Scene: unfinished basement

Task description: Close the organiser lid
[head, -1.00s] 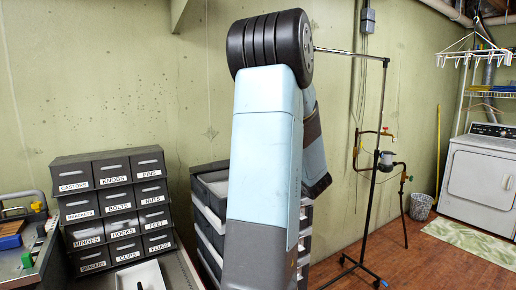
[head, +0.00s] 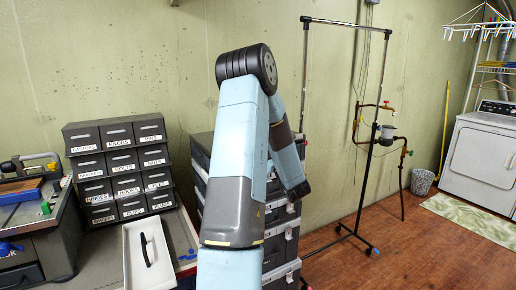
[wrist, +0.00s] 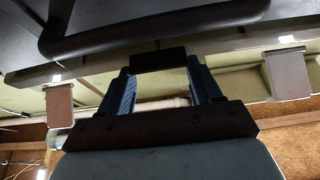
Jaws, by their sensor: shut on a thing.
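The organiser (head: 282,238) is a stack of dark cases with light latches, standing behind my arm in the head view. My arm hides much of its top, so I cannot tell how far its lid is open there. In the wrist view a broad black panel with a rounded edge, seemingly the organiser lid (wrist: 150,38), fills the top. My gripper (wrist: 158,62) points up at it, with its fingertips closed on a dark part at that edge.
A labelled drawer cabinet (head: 120,170) stands left of the organiser, with a white tray (head: 133,262) in front. A workbench (head: 30,220) is at the far left. A wheeled clothes rack (head: 305,90) stands right behind the organiser. The wooden floor to the right is mostly open.

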